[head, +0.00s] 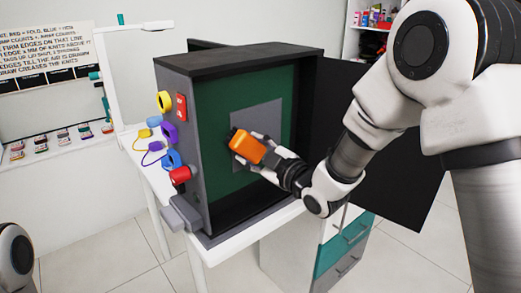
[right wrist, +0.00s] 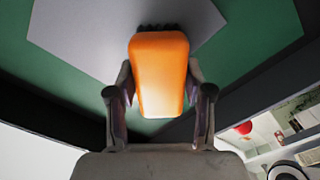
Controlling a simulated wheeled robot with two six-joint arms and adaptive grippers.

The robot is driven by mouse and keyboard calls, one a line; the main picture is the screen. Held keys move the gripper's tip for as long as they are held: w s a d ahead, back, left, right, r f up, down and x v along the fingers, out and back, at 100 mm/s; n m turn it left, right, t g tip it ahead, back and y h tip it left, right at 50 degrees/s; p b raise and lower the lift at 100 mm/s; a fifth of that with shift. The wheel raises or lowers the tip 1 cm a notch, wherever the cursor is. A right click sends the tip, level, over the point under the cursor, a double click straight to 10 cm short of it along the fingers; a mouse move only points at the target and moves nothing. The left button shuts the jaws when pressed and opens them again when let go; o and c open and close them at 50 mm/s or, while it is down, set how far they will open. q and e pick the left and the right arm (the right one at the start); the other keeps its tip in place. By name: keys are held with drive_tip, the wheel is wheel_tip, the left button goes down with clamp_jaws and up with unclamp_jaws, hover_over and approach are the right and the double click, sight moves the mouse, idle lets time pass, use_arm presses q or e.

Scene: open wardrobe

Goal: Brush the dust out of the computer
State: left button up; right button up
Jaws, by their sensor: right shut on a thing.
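The computer (head: 240,59) is a dark open case standing on a white table. Inside it is a green board (head: 280,98) with a grey square plate (head: 264,110) in the middle. My right gripper (head: 252,148) is shut on an orange brush (head: 246,146) in front of the plate. In the right wrist view the brush (right wrist: 160,72) sits between both fingers, its dark bristles at the far end over the lower edge of the plate (right wrist: 95,35). I cannot tell whether the bristles touch. No dust can be made out. My left gripper is not in view.
The case's black door (head: 400,150) stands open behind my right arm. Coloured plugs and cables (head: 170,135) line the case's left side. A white table (head: 215,252) and a drawer unit (head: 345,250) are below. Shelves (head: 380,20) stand at the back right.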

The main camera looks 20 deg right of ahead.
drive_tip(key=shift+s+a, duration=0.2)
drive_tip(key=shift+a, duration=0.4)
drive_tip(key=shift+d, duration=0.15)
drive_tip(key=shift+d, duration=0.1)
drive_tip(key=shift+b+v, duration=0.7)
drive_tip(key=shift+v, duration=2.3)
drive_tip(key=shift+r, duration=0.1)
drive_tip(key=v, duration=0.3)
drive_tip(key=shift+b, duration=0.4)
